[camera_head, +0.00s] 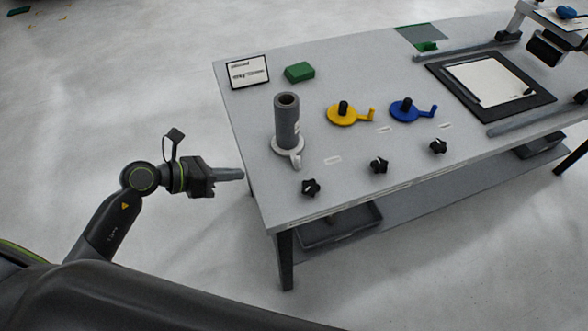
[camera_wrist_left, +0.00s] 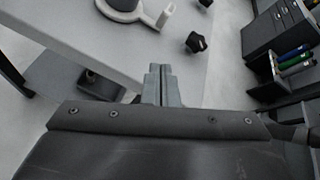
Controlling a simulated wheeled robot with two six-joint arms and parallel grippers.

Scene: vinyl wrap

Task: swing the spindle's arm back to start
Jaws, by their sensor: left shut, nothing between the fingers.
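A spindle with a white base and a short white arm (camera_head: 296,160) stands at the left end of the grey table. A dark grey roll (camera_head: 287,122) stands upright on it. The white arm points toward the table's front edge, and it also shows at the top of the left wrist view (camera_wrist_left: 166,16). My left gripper (camera_head: 241,174) is shut and empty, just off the table's left edge, to the left of the spindle and apart from it. Its closed fingers show in the left wrist view (camera_wrist_left: 161,84). My right gripper is not in view.
A yellow spindle (camera_head: 342,117) and a blue spindle (camera_head: 404,112) stand to the right, each with its own arm. Black star knobs (camera_head: 311,188) line the table's front edge. A small sign (camera_head: 249,72) and a green block (camera_head: 299,72) sit behind the roll. Open floor lies left of the table.

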